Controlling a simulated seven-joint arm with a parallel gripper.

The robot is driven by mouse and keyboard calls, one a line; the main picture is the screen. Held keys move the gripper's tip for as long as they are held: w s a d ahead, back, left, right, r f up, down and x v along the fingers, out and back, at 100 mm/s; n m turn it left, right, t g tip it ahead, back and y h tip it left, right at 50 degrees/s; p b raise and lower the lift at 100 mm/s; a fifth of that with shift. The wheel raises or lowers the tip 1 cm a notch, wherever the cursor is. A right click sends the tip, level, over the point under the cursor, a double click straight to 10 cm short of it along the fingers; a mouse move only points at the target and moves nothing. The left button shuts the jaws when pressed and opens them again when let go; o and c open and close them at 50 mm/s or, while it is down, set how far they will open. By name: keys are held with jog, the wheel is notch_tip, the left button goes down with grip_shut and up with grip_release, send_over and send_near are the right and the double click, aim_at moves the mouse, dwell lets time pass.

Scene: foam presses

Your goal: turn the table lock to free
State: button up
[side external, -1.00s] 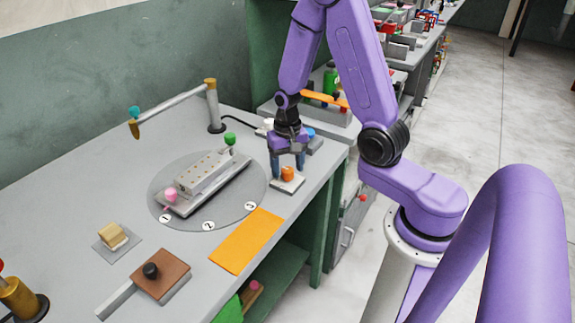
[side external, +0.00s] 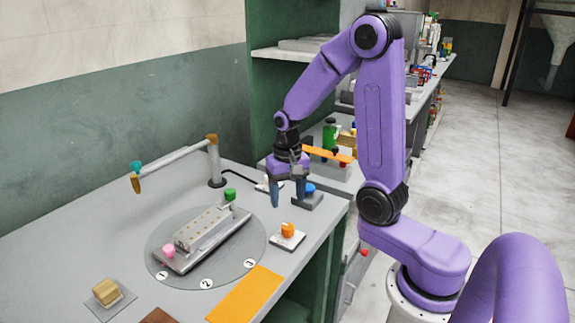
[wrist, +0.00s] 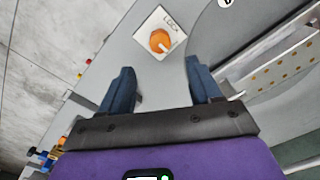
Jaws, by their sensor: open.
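The table lock is an orange knob (side external: 287,228) on a small white plate (side external: 298,240) near the table's right edge. In the wrist view the knob (wrist: 160,40) carries a white pointer directed toward the lower right, and the plate (wrist: 150,25) reads "LOCK". I cannot read a free mark. My gripper (side external: 287,198) is open and empty, raised above and behind the knob. In the wrist view its fingers (wrist: 160,72) are spread wide, with the knob ahead of them, clear of both. The round table (side external: 225,270) lies left of the lock.
A grey fixture (side external: 205,238) with pink and green knobs sits on the round table, which bears number marks. An orange sheet (side external: 247,295) lies in front. A blue button on a dark base (side external: 307,200) stands close behind the gripper. A bent post (side external: 214,165) rises at the back.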

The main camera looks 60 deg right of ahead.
notch_tip(320, 180, up, 8)
jog(key=shift+r, duration=0.25)
jog(key=shift+a, duration=0.1)
jog(key=s+a+f+n, duration=0.1)
jog(key=s+a+n, duration=0.5)
jog(key=a+n, duration=0.3)
jog(key=s+a+f+n, duration=0.1)
jog(key=s+a+n, duration=0.1)
jog(key=s+n, duration=0.3)
jog(key=s+a+f+n, duration=0.1)
jog(key=s+n, duration=0.4)
jog(key=s, duration=0.4)
jog(key=shift+s+a+n, duration=0.3)
jog(key=shift+s+a, duration=0.05)
jog(key=shift+s, duration=0.05)
